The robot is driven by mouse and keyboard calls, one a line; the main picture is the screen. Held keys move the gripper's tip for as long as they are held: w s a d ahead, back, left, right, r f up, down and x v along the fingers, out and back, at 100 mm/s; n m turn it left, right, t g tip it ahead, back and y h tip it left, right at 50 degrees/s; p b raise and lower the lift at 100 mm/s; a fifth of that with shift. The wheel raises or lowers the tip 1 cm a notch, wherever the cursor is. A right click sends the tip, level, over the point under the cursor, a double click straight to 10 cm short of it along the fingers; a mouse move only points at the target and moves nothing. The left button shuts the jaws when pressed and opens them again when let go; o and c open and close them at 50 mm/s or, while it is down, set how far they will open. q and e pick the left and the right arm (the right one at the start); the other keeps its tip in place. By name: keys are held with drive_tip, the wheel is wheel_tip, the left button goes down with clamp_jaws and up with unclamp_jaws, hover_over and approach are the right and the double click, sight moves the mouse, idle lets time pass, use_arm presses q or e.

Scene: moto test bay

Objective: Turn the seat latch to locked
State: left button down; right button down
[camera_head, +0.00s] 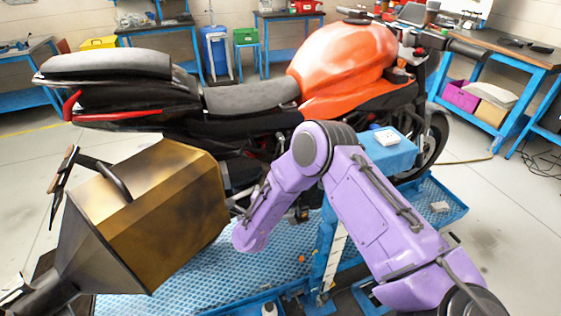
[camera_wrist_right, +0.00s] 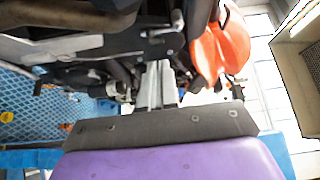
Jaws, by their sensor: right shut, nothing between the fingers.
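The motorcycle stands across the head view with its black seat (camera_head: 250,95), tail (camera_head: 105,67) and orange tank (camera_head: 345,60). I cannot pick out the seat latch for certain in either view. A small bent metal lever (camera_wrist_right: 165,31) shows under the dark bodywork (camera_wrist_right: 90,45) in the right wrist view; I cannot tell whether it is the latch. My right gripper (camera_wrist_right: 156,86) is shut and empty, pointing at the bike's underside; whether it touches is unclear. In the head view my purple right arm (camera_head: 370,215) reaches to the bike's near side, its gripper hidden. My left gripper is not in view.
A large bronze box-like body (camera_head: 150,215) fills the near left. The bike stands over a blue textured platform (camera_head: 270,270). Blue workbenches (camera_head: 500,50) line the back. Grey floor (camera_head: 500,220) is open at right.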

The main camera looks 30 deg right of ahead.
drive_tip(key=shift+w, duration=0.1)
drive_tip(key=p, duration=0.4)
approach(283, 150)
drive_tip(key=x, duration=0.5)
drive_tip(key=shift+w+d, duration=0.15)
drive_tip(key=shift+w, duration=0.05)
drive_tip(key=shift+w+d, duration=0.45)
drive_tip(key=shift+d, duration=0.15)
